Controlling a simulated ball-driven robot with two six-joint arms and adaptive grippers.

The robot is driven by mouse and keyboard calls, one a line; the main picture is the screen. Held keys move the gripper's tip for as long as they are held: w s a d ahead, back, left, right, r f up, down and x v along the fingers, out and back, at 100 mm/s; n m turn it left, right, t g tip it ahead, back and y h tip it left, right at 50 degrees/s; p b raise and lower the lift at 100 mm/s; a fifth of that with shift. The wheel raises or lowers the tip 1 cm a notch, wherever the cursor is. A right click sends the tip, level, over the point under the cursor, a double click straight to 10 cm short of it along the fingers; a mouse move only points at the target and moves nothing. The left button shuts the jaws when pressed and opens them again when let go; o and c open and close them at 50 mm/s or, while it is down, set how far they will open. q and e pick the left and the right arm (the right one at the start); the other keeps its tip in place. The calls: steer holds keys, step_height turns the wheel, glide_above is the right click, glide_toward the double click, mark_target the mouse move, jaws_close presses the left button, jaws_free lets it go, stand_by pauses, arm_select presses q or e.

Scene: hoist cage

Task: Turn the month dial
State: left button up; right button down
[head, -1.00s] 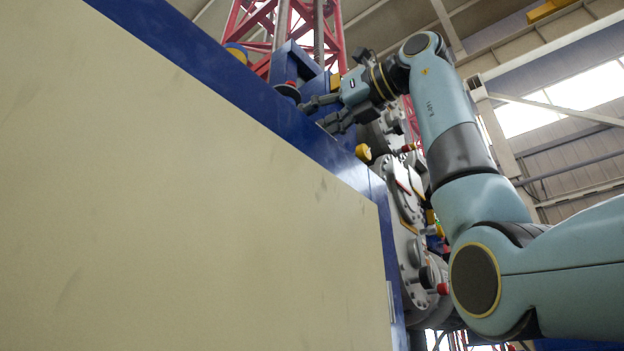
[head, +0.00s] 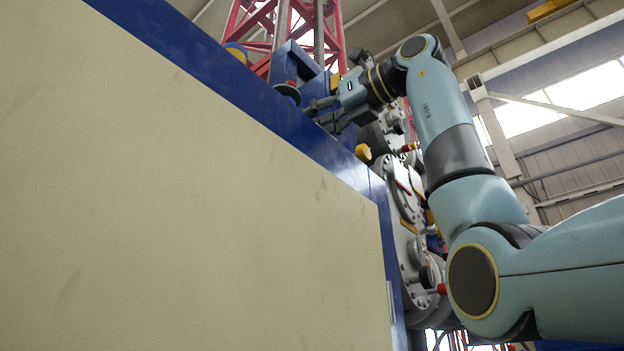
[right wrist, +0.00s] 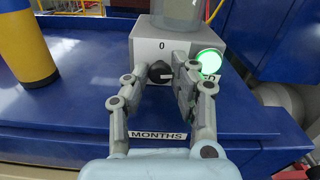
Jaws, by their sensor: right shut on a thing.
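The month dial (right wrist: 157,74) is a small black knob with a white pointer mark on the front of a grey box (right wrist: 148,48) in the right wrist view. A "0" is printed above the knob and another digit, partly hidden, is at its right. A "MONTHS" label (right wrist: 158,135) lies in front. My right gripper (right wrist: 162,68) is shut on the dial, one finger at each side. In the head view my right gripper (head: 320,114) reaches over the top edge of the blue-framed cabinet, and the dial is hidden there. My left gripper is not in view.
A lit green lamp (right wrist: 209,65) is right beside the box. A yellow and dark cylinder (right wrist: 22,45) stands on the blue surface (right wrist: 65,105) at the left.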

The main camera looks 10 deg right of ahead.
steer(key=n, duration=0.3)
steer(key=shift+b, duration=0.4)
steer(key=shift+n+b, duration=0.35)
steer(key=shift+n, duration=1.45)
steer(key=c, duration=1.1)
jaws_free()
steer(key=shift+s, duration=0.1)
steer(key=v, duration=1.2)
